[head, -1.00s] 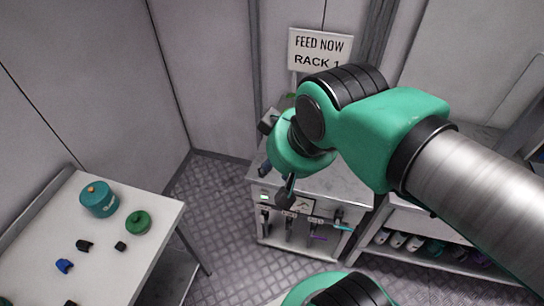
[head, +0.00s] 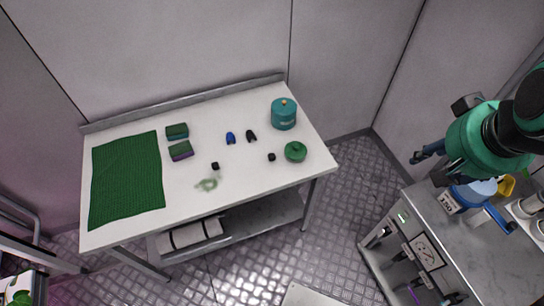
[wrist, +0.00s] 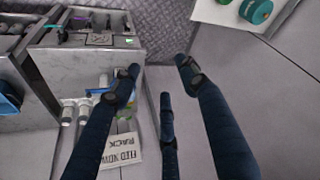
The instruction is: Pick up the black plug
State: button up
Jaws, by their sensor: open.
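Small black things lie on the white table (head: 112,226) in the head view. One is a rounded black piece (head: 251,136) beside a similar blue piece (head: 230,138). Two others are small black blocks, one near the middle (head: 215,166) and one (head: 271,157) left of a green round lidded item (head: 295,151). I cannot tell for certain which is the plug. My gripper (head: 426,168) is far to the right of them, over the floor and the grey bench's edge. In the wrist view my gripper (wrist: 160,76) has its dark fingers spread, with nothing between them.
A teal canister (head: 284,115), two sponges (head: 177,131) and a green mat (head: 125,180) are on the table. The grey bench (head: 470,245) at the right holds a blue-and-white container (head: 470,195). Metal floor (head: 345,210) is clear between table and bench.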

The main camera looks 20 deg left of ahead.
jog(key=w+a+f+n+g, duration=0.2)
jog(key=w+a+f, duration=0.1)
jog(key=w+a, duration=0.7)
jog(key=n+g+p, duration=0.1)
jog(key=n+g, duration=0.2)
jog(key=n, duration=0.2)
send_over(272, 154)
notch_tip(272, 154, down, 25)
jog(key=shift+a+f+h, duration=0.1)
jog(key=shift+f+h, duration=0.05)
jog(key=shift+h, duration=0.15)
jog(key=shift+f+b, duration=0.7)
jog(key=shift+f, duration=3.55)
